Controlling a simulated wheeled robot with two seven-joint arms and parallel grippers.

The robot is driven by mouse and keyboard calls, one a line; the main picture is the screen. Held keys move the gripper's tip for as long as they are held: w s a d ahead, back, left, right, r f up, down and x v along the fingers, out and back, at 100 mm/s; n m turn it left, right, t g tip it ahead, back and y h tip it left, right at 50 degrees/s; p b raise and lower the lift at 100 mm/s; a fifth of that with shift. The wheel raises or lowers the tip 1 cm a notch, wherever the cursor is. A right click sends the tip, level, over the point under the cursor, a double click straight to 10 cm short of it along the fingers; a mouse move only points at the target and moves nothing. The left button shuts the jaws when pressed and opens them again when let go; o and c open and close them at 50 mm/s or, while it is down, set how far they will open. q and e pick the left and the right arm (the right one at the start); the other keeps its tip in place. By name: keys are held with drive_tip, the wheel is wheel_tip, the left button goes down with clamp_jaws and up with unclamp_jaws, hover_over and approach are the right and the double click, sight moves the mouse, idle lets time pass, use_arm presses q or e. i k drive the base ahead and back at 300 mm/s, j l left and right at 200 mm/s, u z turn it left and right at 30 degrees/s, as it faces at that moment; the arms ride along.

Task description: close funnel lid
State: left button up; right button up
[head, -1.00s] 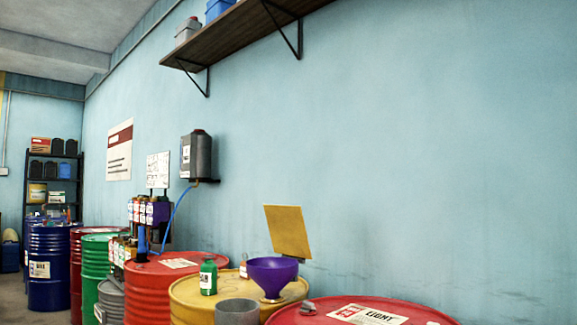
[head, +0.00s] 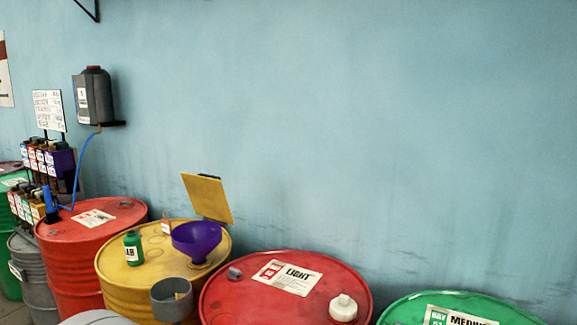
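A purple funnel (head: 196,240) sits on top of the yellow drum (head: 118,270), its wide mouth facing up. A yellow square plate (head: 207,198), which looks like the funnel lid, stands raised and tilted just behind the funnel, against the blue wall. A dark piece shows at its top edge. The funnel mouth is uncovered. Whether the plate is joined to the funnel cannot be told. Neither of my grippers is in view.
A green bottle (head: 133,249) stands left of the funnel, and a grey cup (head: 171,297) is in front. Red drums (head: 230,305) flank the yellow one; the right one carries a white-capped jar (head: 343,308). A green drum (head: 400,312) is at the lower right.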

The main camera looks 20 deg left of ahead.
sight(207, 192)
drive_tip(key=i+j+z, duration=0.1)
drive_tip(key=j+z, duration=0.4)
drive_tip(key=j, duration=0.2)
drive_tip(key=j+z, duration=0.45)
drive_tip(key=j, duration=0.25)
drive_tip(key=k+j+z, duration=0.1)
drive_tip(key=j+z, duration=0.4)
drive_tip(key=j, duration=0.25)
